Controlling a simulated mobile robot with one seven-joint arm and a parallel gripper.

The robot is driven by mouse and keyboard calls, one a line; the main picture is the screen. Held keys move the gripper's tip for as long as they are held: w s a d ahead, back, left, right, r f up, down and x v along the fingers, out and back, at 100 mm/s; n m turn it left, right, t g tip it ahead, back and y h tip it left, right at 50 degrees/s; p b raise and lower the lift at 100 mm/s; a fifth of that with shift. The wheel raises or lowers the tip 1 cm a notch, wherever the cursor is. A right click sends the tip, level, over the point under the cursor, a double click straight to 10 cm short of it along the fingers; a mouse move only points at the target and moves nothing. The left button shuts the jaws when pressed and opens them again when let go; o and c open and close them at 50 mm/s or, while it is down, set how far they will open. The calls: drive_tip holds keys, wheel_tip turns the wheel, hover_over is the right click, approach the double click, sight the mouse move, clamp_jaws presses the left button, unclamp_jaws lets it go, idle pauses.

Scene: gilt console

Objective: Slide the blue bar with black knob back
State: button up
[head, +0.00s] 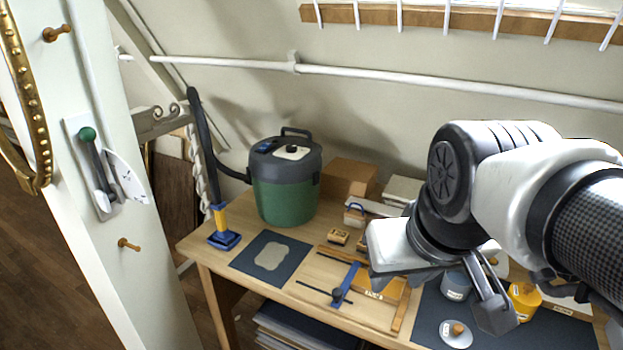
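The blue bar (347,281) lies slantwise on a wooden jig (326,271) on the bench. Its black knob (337,295) sits at the bar's near end, beside a thin dark slot or rail. The bar's far end reaches up toward the jig's back, close to my arm's wrist in the picture. My gripper (495,314) hangs to the right of the bar, over the dark mat side. It is apart from the knob. The finger opening is turned so that I cannot tell whether it is open.
A green canister vacuum (285,190) with a black hose stands at the back left. A blue and yellow hose nozzle (222,228) stands at the left edge. A grey pot (456,286), a yellow pot (524,300) and a knobbed disc (457,334) are near my gripper.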

drive_tip(key=shift+o, duration=0.5)
drive_tip(key=w+a+f+n+g+b, duration=0.1)
drive_tip(key=w+f+n+g+b, duration=0.1)
drive_tip(key=w, duration=1.1)
drive_tip(key=shift+w+a+f+n+g+b, duration=0.15)
drive_tip(key=shift+w+f+n+g+b, duration=0.2)
drive_tip(key=shift+f+n, duration=0.45)
drive_tip(key=n+g+b, duration=0.3)
drive_tip(key=n, duration=0.2)
hover_over(338, 292)
wheel_tip(338, 292, down, 13)
wheel_tip(338, 292, down, 17)
drive_tip(key=shift+r+b, duration=0.1)
drive_tip(key=shift+b, duration=0.25)
clamp_jaws()
